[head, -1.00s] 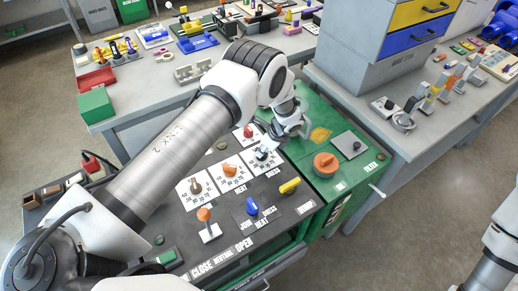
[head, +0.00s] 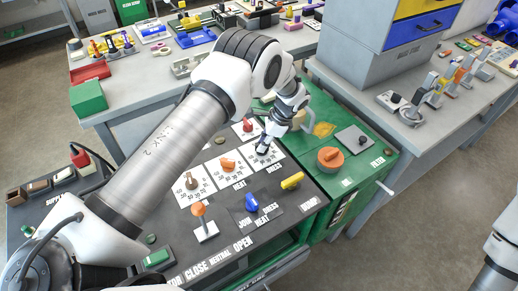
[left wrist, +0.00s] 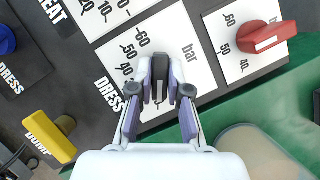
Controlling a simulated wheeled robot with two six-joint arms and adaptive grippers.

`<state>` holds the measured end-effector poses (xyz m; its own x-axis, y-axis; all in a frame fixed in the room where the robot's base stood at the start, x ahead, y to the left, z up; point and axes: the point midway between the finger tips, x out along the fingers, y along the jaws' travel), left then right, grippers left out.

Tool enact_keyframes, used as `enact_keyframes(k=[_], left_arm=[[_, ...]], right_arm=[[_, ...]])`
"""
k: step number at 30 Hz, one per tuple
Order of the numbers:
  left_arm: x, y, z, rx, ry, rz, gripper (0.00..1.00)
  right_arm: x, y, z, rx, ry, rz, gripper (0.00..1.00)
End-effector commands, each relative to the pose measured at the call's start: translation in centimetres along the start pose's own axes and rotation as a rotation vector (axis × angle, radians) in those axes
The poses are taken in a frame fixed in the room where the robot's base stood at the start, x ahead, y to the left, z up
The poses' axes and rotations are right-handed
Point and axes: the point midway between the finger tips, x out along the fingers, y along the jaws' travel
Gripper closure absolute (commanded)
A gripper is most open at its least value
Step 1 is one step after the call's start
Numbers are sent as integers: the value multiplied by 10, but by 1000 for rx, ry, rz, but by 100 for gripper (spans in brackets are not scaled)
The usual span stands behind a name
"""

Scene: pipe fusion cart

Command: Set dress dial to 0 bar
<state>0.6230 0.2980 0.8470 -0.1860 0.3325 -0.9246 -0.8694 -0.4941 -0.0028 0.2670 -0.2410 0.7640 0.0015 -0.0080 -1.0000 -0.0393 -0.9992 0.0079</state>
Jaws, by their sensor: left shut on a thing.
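The dress dial is a dark knob (left wrist: 159,68) on a white scale card (left wrist: 185,50) marked "bar", with "DRESS" printed beside it. My left gripper (left wrist: 160,84) is shut on the knob, its two fingers on either side of it. In the head view my left gripper (head: 265,146) reaches down onto the dress card (head: 258,163) and covers most of the knob. In the wrist view 60, 50 and 40 show on the card. The fingers hide part of the scale, and I cannot tell the exact reading. My right gripper is not in view.
Close by are a red knob (left wrist: 266,37) on another card, the orange heat knob (head: 228,163) and a brown knob (head: 191,182). A blue selector (head: 252,203) and yellow dump knob (head: 291,181) stand in front. The green cart top (head: 310,112) lies to the right.

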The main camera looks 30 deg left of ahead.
Motion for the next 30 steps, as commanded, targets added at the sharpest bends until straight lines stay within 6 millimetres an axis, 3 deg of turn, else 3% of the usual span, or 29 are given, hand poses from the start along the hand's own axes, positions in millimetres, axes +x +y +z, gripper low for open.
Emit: enact_keyframes(k=[1,3,12,30], left_arm=[[9,2,-3,-39,-1,23,100],[9,2,-3,-99,-2,49,100],[7,1,-1,-329,-4,145,100],[5,1,0,-496,-6,214,100]], right_arm=[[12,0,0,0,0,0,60],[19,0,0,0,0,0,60],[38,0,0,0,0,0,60],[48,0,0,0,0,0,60]])
